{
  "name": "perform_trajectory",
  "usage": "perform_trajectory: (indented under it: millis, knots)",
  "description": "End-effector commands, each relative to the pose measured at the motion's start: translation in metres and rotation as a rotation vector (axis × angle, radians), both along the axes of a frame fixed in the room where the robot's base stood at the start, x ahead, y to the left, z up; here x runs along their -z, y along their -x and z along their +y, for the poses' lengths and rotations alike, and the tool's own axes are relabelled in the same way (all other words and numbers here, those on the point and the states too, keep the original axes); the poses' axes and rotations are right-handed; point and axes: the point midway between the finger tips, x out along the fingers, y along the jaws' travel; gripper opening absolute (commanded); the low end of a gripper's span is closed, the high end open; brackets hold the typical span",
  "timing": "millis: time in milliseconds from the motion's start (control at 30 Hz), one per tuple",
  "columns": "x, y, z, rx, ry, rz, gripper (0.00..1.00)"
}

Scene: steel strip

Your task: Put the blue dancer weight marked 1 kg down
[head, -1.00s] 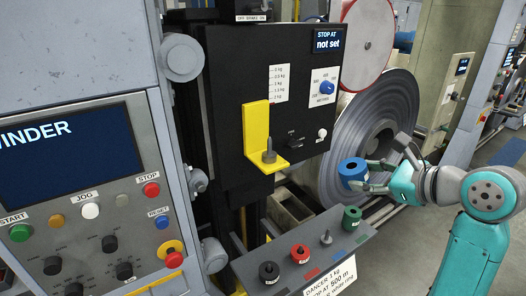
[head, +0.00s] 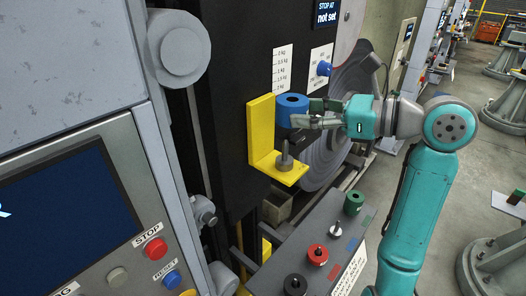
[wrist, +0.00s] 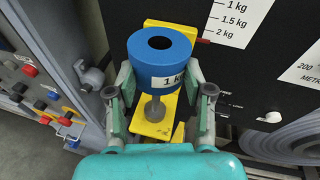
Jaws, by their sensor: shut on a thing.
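The blue weight (head: 291,108) is a short cylinder with a hole in its top. In the wrist view its label reads "1 k", the rest cut off, and the weight (wrist: 160,60) sits between the fingers. My gripper (head: 309,113) is shut on it and comes from the right. The yellow bracket (head: 262,135) has a shelf with a grey upright peg (head: 284,158). The weight is held above this peg, apart from it in the head view. In the wrist view the peg (wrist: 157,107) shows just below the weight.
A sloping rack below holds a black weight (head: 295,285), a red weight (head: 317,254) and a green weight (head: 353,203); one peg (head: 335,230) there is bare. A black panel (head: 232,60) stands behind the bracket. A steel coil (head: 345,100) is behind my gripper.

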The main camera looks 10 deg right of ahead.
Motion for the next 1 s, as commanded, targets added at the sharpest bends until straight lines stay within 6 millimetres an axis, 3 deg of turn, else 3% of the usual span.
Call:
perform_trajectory:
  millis: [133, 400, 767, 1000]
  knots:
    - [0.005, 0.0, 0.0, 0.001, -0.009, -0.002, 0.0]
    - [0.042, 0.0, 0.0, 0.0, -0.009, 0.0, 0.0]
    - [0.063, 0.0, 0.0, 0.0, -0.009, -0.002, 0.0]
    - [0.091, 0.0, 0.0, 0.0, -0.01, -0.001, 0.0]
